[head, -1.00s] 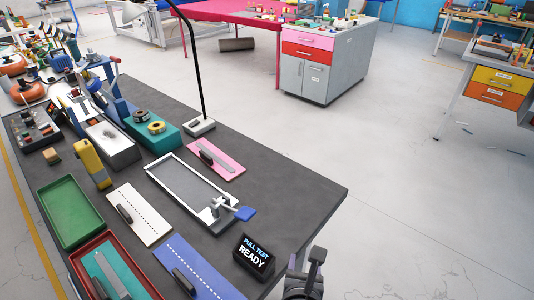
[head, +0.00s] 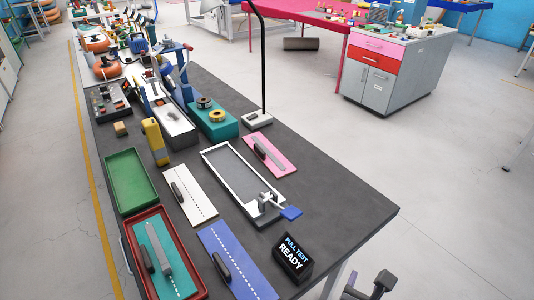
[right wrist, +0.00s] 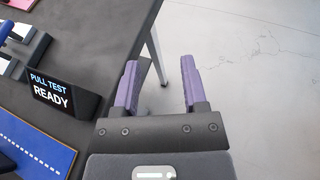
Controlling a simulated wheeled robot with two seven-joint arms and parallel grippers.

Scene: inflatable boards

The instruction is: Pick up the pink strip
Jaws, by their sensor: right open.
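The pink strip (head: 277,150) is a flat pink board lying on the dark table, right of the white-framed tray, with a long grey piece and a small dark grip on it. A corner of pink also shows at the top left of the right wrist view (right wrist: 20,4). My right gripper (head: 368,288) is low in the head view, beyond the table's near right edge and well away from the pink strip. In the right wrist view its two purple fingers (right wrist: 158,88) are apart with nothing between them. My left gripper is not in view.
The white-framed tray (head: 213,153) with a blue-handled clamp and the "PULL TEST READY" display (head: 292,257) stand between my right gripper and the pink strip. A black lamp post on a pale base (head: 257,120) stands just behind the strip. The table is bare to its right.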

